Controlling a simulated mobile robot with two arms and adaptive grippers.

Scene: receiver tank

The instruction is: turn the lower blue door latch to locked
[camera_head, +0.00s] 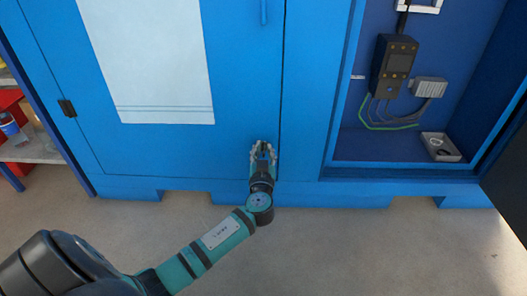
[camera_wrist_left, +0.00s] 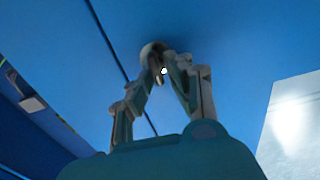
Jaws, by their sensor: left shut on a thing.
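The blue cabinet door (camera_head: 240,70) is closed, with a vertical seam along its right side. My left gripper (camera_head: 263,147) is at the lower right of this door, just left of the seam. In the left wrist view, my left gripper (camera_wrist_left: 160,75) has its fingers closed together on the lower latch, at a small rounded part (camera_wrist_left: 155,50) against the blue door surface. The fingers hide most of the latch, so its angle cannot be read. Another blue handle (camera_head: 263,12) hangs vertically higher on the same door. My right gripper is not in view.
A white sheet (camera_head: 150,65) is on the door. To the right is an open blue compartment with a dark control box (camera_head: 393,65), cables and a small grey box (camera_head: 440,147). A shelf with red items (camera_head: 15,115) stands at the left. The floor in front is clear.

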